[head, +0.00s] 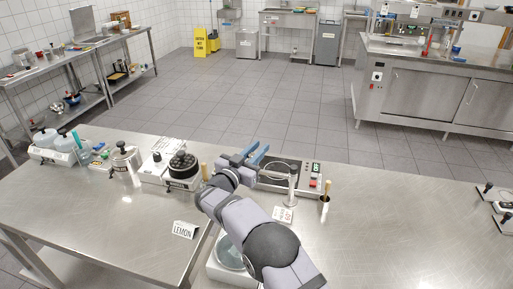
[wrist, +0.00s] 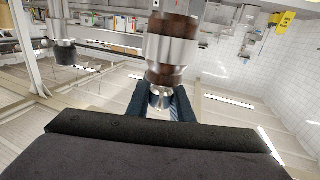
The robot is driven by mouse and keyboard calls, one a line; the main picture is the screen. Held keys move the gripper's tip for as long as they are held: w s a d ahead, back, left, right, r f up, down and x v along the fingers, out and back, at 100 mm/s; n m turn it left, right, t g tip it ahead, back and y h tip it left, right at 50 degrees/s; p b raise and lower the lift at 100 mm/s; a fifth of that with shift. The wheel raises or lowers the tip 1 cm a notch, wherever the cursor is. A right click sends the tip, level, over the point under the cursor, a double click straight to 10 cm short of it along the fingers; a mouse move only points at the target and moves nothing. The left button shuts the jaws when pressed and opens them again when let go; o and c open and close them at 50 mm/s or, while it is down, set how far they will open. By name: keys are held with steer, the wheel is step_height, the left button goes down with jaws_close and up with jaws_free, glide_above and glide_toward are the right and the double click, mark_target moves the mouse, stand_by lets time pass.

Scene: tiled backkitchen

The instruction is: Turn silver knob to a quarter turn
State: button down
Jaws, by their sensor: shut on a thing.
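In the wrist view the two dark blue fingers (wrist: 160,104) are closed around a small shiny silver knob (wrist: 159,98). A larger silver cylinder with brown bands (wrist: 172,48) stands right above the knob in that picture. In the head view the knob cannot be made out at the gripper. I cannot read the knob's angle.
Left of my arm stands a white device with a black round top (head: 183,165). A label card reading LEMON (head: 184,230) stands in front. The steel table (head: 400,225) is clear at centre right.

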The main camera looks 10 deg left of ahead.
mark_target(249, 157)
steer(key=shift+s+d+m+g+h+b, duration=0.15)
steer(key=shift+m+g+h+b, duration=0.35)
steer(key=shift+m+h, duration=0.6)
steer(key=shift+d+h, duration=0.1)
steer(key=shift+h, duration=0.2)
steer(key=c, duration=1.6)
jaws_free()
steer(key=shift+o, duration=0.2)
steer(key=shift+b+v, duration=1.25)
steer(key=shift+v, duration=2.4)
steer(key=shift+r, duration=0.1)
